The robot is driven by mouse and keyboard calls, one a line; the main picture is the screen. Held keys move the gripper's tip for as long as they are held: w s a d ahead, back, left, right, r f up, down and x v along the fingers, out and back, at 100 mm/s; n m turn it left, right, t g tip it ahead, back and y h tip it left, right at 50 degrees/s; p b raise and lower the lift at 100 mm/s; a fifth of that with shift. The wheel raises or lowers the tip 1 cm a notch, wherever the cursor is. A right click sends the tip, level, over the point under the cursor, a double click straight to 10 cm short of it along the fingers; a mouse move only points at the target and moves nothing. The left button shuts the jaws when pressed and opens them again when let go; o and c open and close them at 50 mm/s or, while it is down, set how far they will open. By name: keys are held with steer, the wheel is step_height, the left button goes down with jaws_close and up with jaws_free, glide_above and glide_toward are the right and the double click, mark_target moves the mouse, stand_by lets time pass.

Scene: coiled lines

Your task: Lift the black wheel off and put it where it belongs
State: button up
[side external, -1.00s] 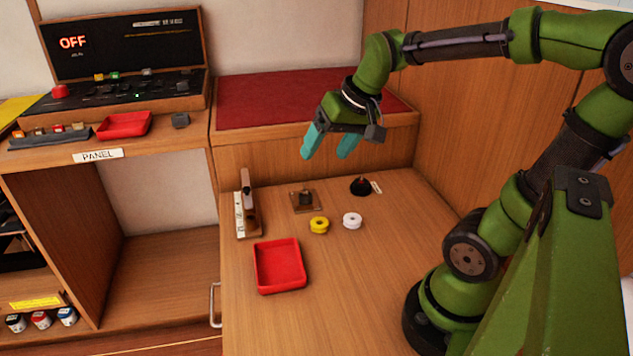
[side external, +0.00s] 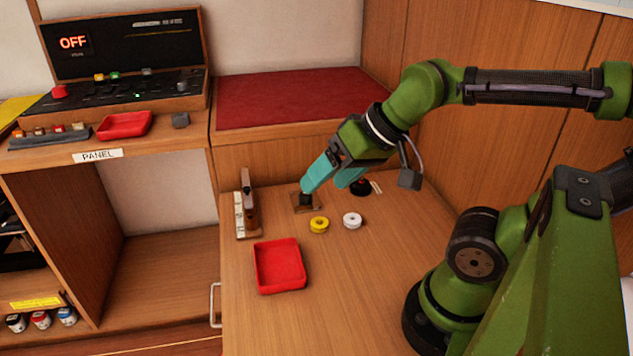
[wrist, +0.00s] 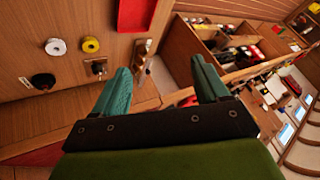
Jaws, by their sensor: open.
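My gripper (side external: 322,187) has teal fingers, open and empty, pointing down over the back of the table.
A yellow wheel (side external: 319,225) and a white wheel (side external: 352,220) lie in front of the base. A red tray (side external: 259,284) stands nearer the front. An upright wooden stand (side external: 248,205) is at left. A panel reading OFF (side external: 75,42) is beyond.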

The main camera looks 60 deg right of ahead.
steer(key=shift+c, duration=0.3)
stand_by(0.5)
steer(key=shift+d, duration=0.1)
steer(key=shift+c, duration=0.7)
steer(key=m+g+h, duration=0.2)
steer(key=m+g, duration=0.5)
steer(key=m, duration=0.4)
glide_above(361, 184)
step_height(361, 184, down, 15)
steer(key=shift+s+r, duration=0.15)
steer(key=shift+w+d+r, duration=0.3)
steer(key=shift+d, duration=0.35)
steer(key=shift+a+f, duration=0.1)
steer(key=shift+f, duration=4.25)
